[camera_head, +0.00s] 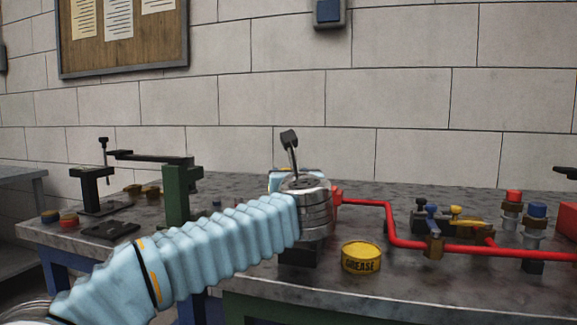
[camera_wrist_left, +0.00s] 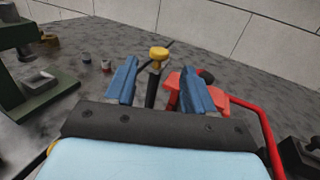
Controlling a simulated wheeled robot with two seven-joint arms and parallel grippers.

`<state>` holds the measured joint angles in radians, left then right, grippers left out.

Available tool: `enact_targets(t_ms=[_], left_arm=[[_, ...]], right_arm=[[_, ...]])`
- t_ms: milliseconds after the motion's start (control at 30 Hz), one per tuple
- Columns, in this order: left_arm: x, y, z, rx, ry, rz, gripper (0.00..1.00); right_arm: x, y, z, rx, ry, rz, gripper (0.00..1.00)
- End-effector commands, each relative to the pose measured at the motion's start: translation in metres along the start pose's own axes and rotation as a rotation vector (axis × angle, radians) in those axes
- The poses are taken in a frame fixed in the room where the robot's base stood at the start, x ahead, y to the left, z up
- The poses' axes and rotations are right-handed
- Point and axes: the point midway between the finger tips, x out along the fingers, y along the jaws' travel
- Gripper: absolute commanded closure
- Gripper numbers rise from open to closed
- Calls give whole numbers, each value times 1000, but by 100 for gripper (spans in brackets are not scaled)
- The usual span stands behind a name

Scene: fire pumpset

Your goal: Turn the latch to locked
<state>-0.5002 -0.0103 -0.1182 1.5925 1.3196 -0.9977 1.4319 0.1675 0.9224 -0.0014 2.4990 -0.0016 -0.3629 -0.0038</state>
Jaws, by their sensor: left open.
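In the left wrist view, a yellow knob (camera_wrist_left: 159,53) tops a dark upright stem (camera_wrist_left: 152,88), with a thin dark bar behind it. This may be the latch; I see no lock marking that confirms it. My left gripper (camera_wrist_left: 158,68) is open, its two blue fingers on either side of the stem in the picture. I cannot tell whether they touch it. A red part (camera_wrist_left: 184,84) shows behind the right finger. My right gripper is not in view.
A red pipe (camera_head: 391,222) runs right across the grey bench (camera_head: 350,290). A yellow grease tin (camera_head: 361,258) stands right of my wrist. Small valves (camera_head: 433,222) and red- and blue-capped parts (camera_head: 513,203) stand further right. A green post with a dark arm (camera_head: 176,190) stands left.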

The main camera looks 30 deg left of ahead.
Motion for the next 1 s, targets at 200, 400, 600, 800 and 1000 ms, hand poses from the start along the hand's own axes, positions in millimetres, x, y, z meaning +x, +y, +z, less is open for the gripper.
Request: enact_targets(t_ms=[200,400,600,800,1000], left_arm=[[52,0,2,3,1,3,46],[87,0,2,2,1,2,46],[101,0,0,1,0,0,46],[102,0,0,1,0,0,46],[102,0,0,1,0,0,68]], right_arm=[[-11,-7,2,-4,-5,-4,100],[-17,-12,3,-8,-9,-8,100],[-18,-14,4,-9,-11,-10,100],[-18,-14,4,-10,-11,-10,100],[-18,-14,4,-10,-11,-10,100]])
